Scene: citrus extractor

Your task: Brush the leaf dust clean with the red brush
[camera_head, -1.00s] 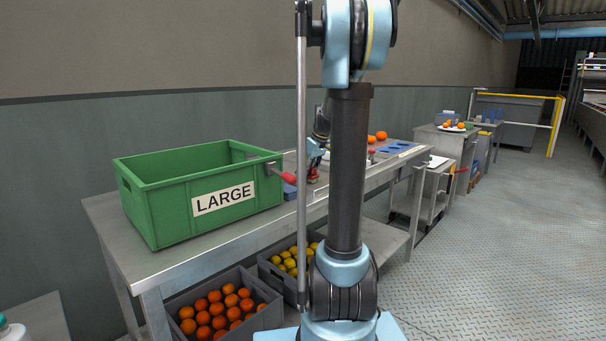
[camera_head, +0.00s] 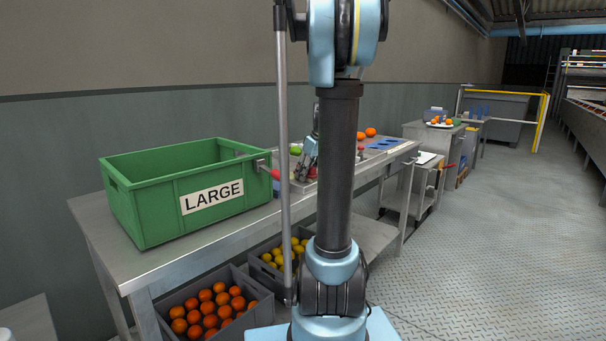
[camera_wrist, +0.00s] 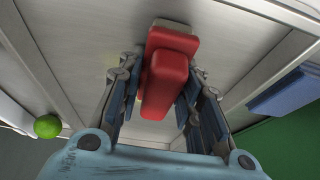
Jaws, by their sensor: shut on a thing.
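My gripper (camera_wrist: 157,105) is shut on the red brush (camera_wrist: 165,75), with a finger on each side of its handle. The brush's wider end, with a brownish top edge, points away over a pale surface (camera_wrist: 85,40) framed by raised metal edges. I cannot tell whether the brush touches that surface. In the head view my gripper (camera_head: 306,168) is small, low over the metal bench (camera_head: 240,232), right of the green crate, and the brush is mostly hidden. I cannot make out the leaf dust clearly in either view.
The green crate marked LARGE (camera_head: 152,205) stands on the bench's near end. A lime (camera_wrist: 47,126) and a blue block (camera_wrist: 285,92) lie on either side in the wrist view. Oranges (camera_head: 370,132) sit further along the bench. Fruit crates (camera_head: 170,308) stand below; the right floor is open.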

